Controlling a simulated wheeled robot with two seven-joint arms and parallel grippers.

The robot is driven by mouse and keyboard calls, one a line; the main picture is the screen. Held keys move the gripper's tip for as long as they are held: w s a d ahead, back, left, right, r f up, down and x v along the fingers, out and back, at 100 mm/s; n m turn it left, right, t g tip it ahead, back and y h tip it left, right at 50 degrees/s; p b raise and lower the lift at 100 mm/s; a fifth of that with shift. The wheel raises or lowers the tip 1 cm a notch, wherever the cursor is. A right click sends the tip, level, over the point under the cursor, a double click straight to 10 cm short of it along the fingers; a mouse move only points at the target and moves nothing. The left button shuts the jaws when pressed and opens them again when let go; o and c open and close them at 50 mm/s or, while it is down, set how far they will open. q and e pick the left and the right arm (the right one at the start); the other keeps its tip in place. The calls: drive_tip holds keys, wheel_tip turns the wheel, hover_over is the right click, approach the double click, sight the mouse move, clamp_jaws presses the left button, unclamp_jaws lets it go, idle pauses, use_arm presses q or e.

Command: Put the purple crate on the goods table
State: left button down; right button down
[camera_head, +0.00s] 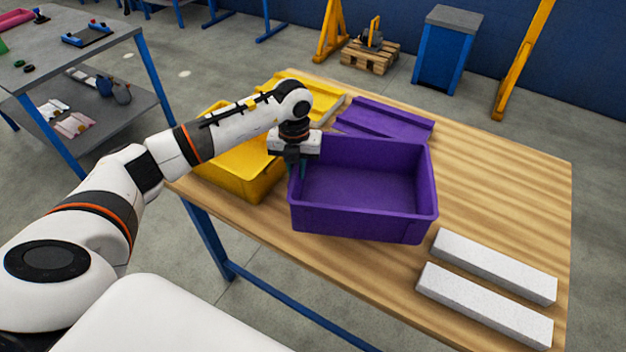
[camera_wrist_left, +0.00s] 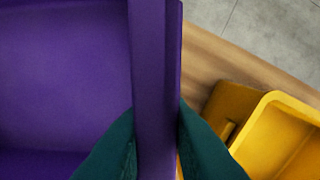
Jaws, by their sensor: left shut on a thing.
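The purple crate (camera_head: 365,222) is open-topped and looks empty. It is at the middle of the wooden table (camera_head: 500,200), near its front edge; I cannot tell whether it rests on the table or is slightly above it. My left gripper (camera_head: 297,168) is shut on the crate's left wall. In the left wrist view the teal fingers (camera_wrist_left: 157,150) are on both sides of the purple wall (camera_wrist_left: 156,80). My right gripper does not show. I cannot tell which table is the goods table.
A yellow crate (camera_head: 237,178) stands just left of the purple one. A yellow lid (camera_head: 300,92) and a purple lid (camera_head: 385,122) lie behind. Two white bars (camera_head: 490,265) (camera_head: 480,305) lie front right. A grey shelf table (camera_head: 60,62) stands far left. The table's right back is clear.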

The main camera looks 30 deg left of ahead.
use_arm(q)
wheel_tip(320, 180, down, 7)
drive_tip(key=shift+p, duration=0.8)
drive_tip(key=shift+w+f, duration=0.1)
drive_tip(key=shift+f, duration=0.2)
drive_tip(key=c, duration=1.3)
unclamp_jaws()
drive_tip(key=shift+c, duration=0.2)
